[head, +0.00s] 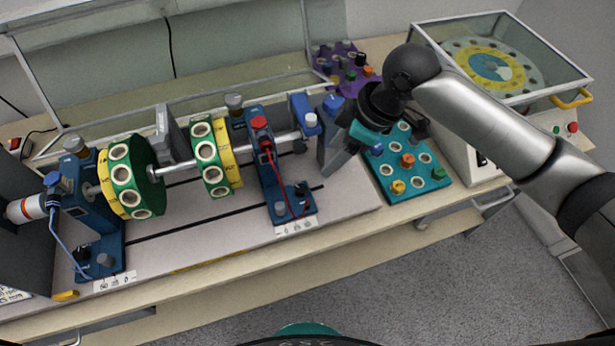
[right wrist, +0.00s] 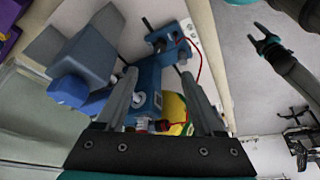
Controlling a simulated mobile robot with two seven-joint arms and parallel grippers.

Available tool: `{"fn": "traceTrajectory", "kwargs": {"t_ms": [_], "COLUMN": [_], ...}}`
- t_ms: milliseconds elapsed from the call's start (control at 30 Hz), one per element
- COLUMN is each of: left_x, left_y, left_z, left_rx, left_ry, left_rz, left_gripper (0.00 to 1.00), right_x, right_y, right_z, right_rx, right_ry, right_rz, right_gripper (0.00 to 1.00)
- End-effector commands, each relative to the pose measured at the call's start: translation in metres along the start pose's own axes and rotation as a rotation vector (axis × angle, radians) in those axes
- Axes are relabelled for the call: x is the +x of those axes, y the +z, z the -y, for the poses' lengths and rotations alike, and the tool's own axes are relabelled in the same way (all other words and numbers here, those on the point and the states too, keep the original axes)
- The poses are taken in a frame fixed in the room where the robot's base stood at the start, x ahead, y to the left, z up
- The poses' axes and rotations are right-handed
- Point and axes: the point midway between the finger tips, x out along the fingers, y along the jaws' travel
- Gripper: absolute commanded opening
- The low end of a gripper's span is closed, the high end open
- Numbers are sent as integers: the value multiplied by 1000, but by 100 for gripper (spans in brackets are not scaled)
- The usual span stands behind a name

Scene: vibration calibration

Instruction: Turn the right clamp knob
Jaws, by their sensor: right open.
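The right blue pedestal (head: 268,165) carries the right end of the shaft. A red knob (head: 260,122) and a grey knob (head: 234,100) are at its top; a black knob (head: 301,188) and a grey knob (head: 280,208) are on its foot. I cannot tell for sure which is the clamp knob. My right gripper (head: 335,135) is to the right of the pedestal, apart from these knobs. In the right wrist view its fingers (right wrist: 158,78) are open and empty, with the blue pedestal beyond. My left gripper (right wrist: 265,40) shows small in the right wrist view, fingers apart.
Green-and-yellow discs (head: 131,177) sit on the shaft (head: 180,168). A teal tray (head: 428,175) of fittings lies right of my right gripper, a purple tray (head: 345,62) behind. A glass-topped machine (head: 460,140) stands at the right. The bench front (head: 230,240) is clear.

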Motion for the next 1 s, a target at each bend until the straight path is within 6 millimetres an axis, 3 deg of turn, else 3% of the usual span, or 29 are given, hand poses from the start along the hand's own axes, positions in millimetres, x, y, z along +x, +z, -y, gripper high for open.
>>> {"fn": "traceTrajectory", "kwargs": {"t_ms": [167,500,700,1000], "left_x": [4,16,23,26], "left_y": [3,5,6,6], "left_z": [-7,-9,-7,-5], "left_rx": [-3,-1,0,1], "left_ry": [9,12,9,5], "left_rz": [5,7,7,6], "left_gripper": [58,58,58,58], "right_x": [22,96,131,151], "right_y": [0,0,0,0], "right_z": [1,1,1,0], "right_rx": [0,1,0,-1], "right_ry": [-4,-2,0,0], "right_rz": [0,0,0,-1], "right_gripper": [70,70,70,70]}}
